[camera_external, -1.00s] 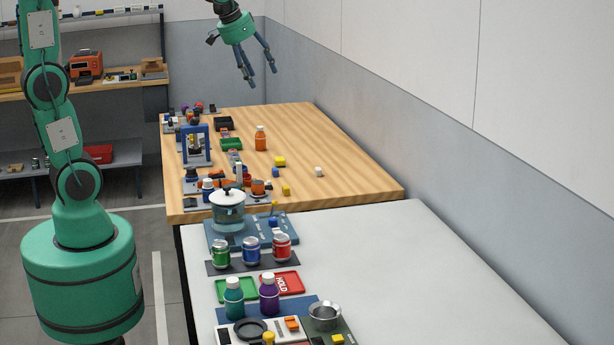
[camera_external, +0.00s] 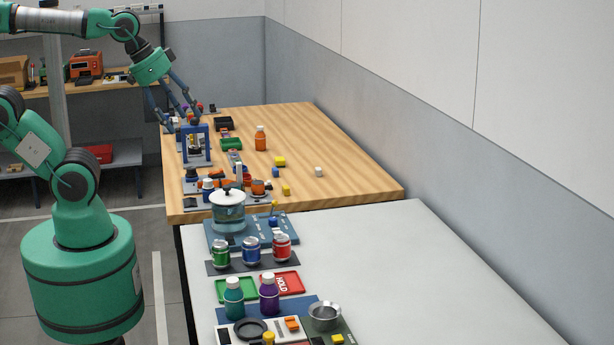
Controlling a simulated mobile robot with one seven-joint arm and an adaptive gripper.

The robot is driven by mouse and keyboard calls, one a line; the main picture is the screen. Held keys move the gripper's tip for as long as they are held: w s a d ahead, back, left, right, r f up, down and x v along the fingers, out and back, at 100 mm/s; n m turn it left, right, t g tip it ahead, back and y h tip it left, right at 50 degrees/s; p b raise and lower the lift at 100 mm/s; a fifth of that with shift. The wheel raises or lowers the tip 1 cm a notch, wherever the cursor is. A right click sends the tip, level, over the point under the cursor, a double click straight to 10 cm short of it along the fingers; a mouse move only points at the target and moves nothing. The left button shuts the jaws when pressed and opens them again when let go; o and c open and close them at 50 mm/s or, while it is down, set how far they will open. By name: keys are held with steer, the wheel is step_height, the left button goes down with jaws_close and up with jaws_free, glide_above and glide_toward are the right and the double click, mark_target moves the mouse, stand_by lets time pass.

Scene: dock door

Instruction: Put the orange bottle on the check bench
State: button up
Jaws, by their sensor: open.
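The orange bottle (camera_external: 260,139) with a white cap stands upright on the wooden bench (camera_external: 330,165), right of the middle items. My gripper (camera_external: 181,121) is open and empty over the far left part of the wooden bench, near the blue frame stand. It is well to the left of the orange bottle, not touching it. A pale grey bench (camera_external: 420,270) stands in front of the wooden one. No label shows which of the two is the check bench.
A blue frame stand (camera_external: 208,143), a green tray (camera_external: 231,144) and small blocks crowd the wooden bench's left side. The pale bench's left side holds a glass pot (camera_external: 228,208), several jars and bottles, and a red HOLD tray (camera_external: 281,283). Its right side is clear.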

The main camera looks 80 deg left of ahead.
steer(key=shift+s+d+f, duration=0.15)
steer(key=shift+s+f, duration=0.1)
steer(key=shift+s, duration=0.2)
steer(key=shift+w, duration=0.1)
steer(key=shift+c, duration=0.2)
